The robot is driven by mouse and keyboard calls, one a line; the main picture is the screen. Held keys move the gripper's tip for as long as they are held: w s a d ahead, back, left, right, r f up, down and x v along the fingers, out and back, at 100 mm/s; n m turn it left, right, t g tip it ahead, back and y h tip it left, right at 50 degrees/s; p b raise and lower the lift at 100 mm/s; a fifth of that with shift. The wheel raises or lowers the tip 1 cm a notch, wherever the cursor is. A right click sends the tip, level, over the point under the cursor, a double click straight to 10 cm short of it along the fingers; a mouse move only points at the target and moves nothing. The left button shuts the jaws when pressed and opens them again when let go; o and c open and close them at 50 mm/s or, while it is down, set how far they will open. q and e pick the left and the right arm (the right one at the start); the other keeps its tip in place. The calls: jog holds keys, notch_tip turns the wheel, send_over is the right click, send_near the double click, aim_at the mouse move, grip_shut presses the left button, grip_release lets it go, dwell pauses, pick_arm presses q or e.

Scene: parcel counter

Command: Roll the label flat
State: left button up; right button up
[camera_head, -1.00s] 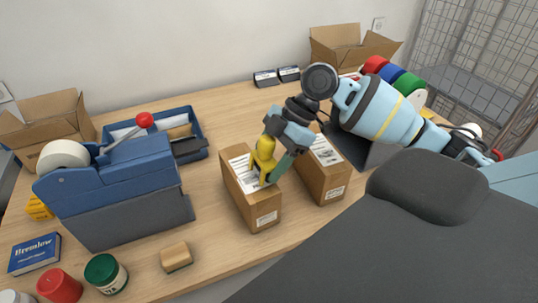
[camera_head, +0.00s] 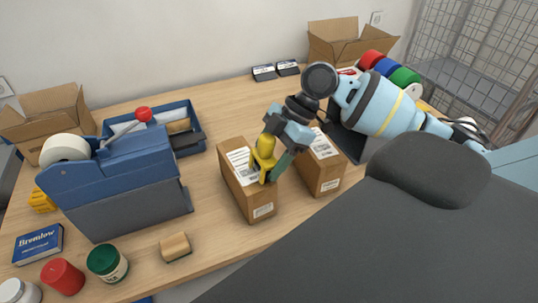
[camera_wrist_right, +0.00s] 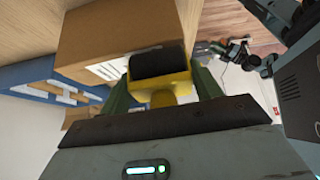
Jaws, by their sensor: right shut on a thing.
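My right gripper (camera_head: 272,167) is shut on a yellow hand roller (camera_head: 264,150). The roller's black drum (camera_wrist_right: 158,62) shows in the right wrist view, between the two green fingers. The roller is at the top of the left of two brown parcels (camera_head: 235,192), over the white printed label (camera_head: 239,160). The roller and fingers hide part of the label. Whether the drum presses on the label I cannot tell. In the right wrist view the parcel (camera_wrist_right: 110,40) lies just beyond the drum, with a strip of label showing. My left gripper is not in view.
A second labelled parcel (camera_head: 320,178) stands close on the right. A blue and grey tape dispenser (camera_head: 120,190) is at left, with a blue tray (camera_head: 190,146) behind it. A wooden block (camera_head: 175,247) and jars (camera_head: 107,263) are in front. Bare table lies left of the parcel.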

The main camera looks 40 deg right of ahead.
aim_at(248, 181)
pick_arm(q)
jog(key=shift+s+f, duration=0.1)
pick_arm(e)
jog(key=shift+f, duration=0.3)
jog(key=shift+a, duration=0.1)
jog(key=shift+a, duration=0.6)
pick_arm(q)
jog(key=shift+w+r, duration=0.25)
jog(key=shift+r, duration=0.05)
pick_arm(e)
jog(key=shift+w+a+f, duration=0.1)
jog(key=shift+a, duration=0.1)
jog(key=shift+a, duration=0.1)
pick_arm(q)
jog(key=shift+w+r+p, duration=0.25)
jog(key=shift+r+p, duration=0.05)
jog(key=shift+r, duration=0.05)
pick_arm(e)
jog(key=shift+w+a+f, duration=0.1)
jog(key=shift+a, duration=0.65)
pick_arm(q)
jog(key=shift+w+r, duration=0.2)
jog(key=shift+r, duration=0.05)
pick_arm(e)
jog(key=shift+w+a, duration=0.1)
jog(key=shift+a, duration=0.8)
